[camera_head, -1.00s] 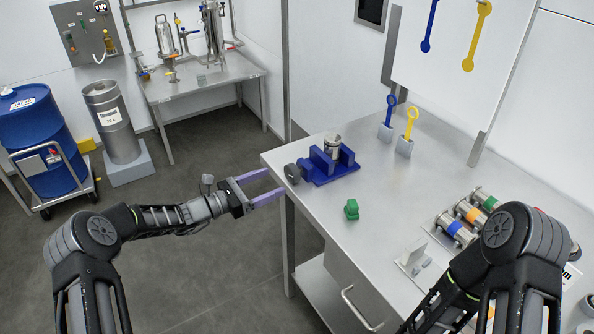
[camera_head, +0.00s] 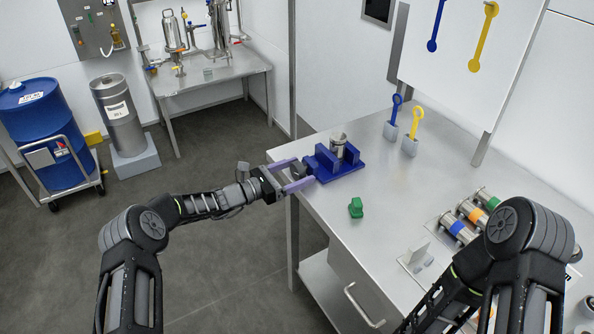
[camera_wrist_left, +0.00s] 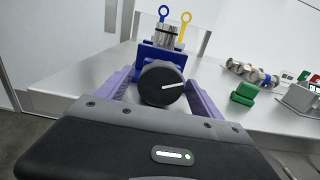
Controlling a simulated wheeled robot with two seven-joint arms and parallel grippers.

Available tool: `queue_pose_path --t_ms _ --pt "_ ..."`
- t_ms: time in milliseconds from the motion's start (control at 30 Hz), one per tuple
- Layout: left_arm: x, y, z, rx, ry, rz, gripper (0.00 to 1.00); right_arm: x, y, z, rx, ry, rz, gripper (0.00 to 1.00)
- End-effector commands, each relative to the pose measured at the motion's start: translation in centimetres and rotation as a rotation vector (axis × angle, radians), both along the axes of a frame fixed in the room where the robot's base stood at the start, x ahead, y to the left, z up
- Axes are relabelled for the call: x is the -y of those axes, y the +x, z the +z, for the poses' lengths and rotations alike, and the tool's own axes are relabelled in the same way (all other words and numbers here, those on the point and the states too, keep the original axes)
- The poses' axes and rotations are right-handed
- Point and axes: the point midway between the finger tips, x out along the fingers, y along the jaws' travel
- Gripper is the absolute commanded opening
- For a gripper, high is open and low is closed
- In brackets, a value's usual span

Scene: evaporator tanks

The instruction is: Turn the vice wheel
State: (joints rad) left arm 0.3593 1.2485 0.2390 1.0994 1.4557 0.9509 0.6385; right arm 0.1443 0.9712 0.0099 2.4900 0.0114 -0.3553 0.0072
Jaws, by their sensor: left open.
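The blue vice (camera_head: 338,164) stands at the left corner of the steel table and holds a metal cylinder (camera_head: 338,146) upright between its jaws. Its dark round wheel (camera_wrist_left: 162,83) with a white line faces my left wrist camera; the line lies nearly level, tilted slightly up to the right. My left gripper (camera_head: 299,173) is open, with its purple fingers on either side of the wheel. In the wrist view a gap to the fingers is hard to judge. My right arm (camera_head: 470,270) shows at the lower right, but its gripper is out of view.
A green block (camera_head: 356,207) sits on the table (camera_head: 400,190) right of the vice. Blue (camera_head: 394,117) and yellow (camera_head: 414,131) ring-handled tools stand in holders behind. Several banded metal cylinders lie at the right. Open floor lies left of the table.

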Motion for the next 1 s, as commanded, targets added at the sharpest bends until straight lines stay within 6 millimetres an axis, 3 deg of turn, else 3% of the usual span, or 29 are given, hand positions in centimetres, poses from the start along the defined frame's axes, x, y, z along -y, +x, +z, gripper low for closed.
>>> queue_pose_path --t_ms 200,900,1000 --pt "0.01 -0.01 -0.05 0.000 0.000 0.000 0.75 0.00 0.00 -0.03 0.000 0.000 0.000 0.50" --pt "0.01 -0.03 -0.03 0.000 0.000 -0.001 0.18 -0.01 0.01 -0.02 0.000 0.000 0.000 0.50" --pt "0.00 -0.04 -0.06 -0.001 -0.001 -0.001 0.14 0.00 0.01 -0.07 0.000 0.000 0.000 0.50"
